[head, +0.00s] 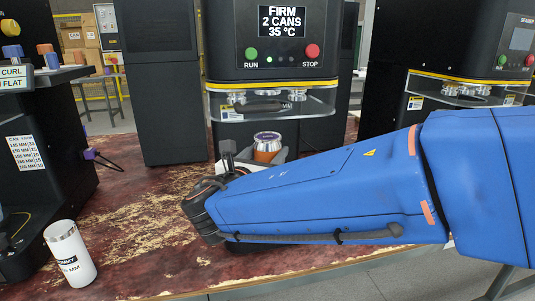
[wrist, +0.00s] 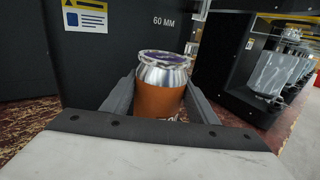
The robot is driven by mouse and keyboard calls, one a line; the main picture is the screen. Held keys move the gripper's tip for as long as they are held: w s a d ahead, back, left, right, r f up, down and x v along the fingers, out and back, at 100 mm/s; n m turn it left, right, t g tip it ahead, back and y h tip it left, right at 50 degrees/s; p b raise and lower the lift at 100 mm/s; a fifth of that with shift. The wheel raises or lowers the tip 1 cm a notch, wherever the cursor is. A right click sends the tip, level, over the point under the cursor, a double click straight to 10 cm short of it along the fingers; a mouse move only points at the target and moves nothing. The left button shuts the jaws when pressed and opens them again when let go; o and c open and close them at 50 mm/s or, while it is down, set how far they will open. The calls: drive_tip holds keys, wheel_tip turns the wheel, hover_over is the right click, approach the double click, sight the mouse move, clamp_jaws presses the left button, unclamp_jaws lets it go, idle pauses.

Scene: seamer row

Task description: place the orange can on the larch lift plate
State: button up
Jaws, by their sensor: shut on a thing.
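The orange can (head: 267,151) has a silver neck and a purplish top. It stands upright between the fingers of my gripper (head: 258,160), in front of the middle black machine. In the wrist view the orange can (wrist: 160,97) sits between the two grey fingers of my gripper (wrist: 158,105), which are shut on it. The can's underside is hidden, so I cannot tell whether it touches anything below. No larch label is readable, and the lift plate under the middle machine is hidden behind the can and my arm.
The middle machine (head: 285,45) reads "FIRM 2 CANS 35 °C" and has a clear guard (head: 275,103) above the can. A white dummy can (head: 70,254) stands at the front left. Another seamer (head: 475,60) stands at the right. The worn red tabletop (head: 140,215) is mostly clear at left.

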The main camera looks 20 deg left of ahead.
drive_tip(key=shift+f, duration=0.25)
drive_tip(key=o, duration=1.6)
drive_tip(key=shift+o, duration=0.2)
drive_tip(key=shift+r, duration=0.1)
drive_tip(key=shift+s, duration=0.2)
drive_tip(key=s, duration=1.1)
drive_tip(key=shift+s+a, duration=0.2)
drive_tip(key=shift+s, duration=0.15)
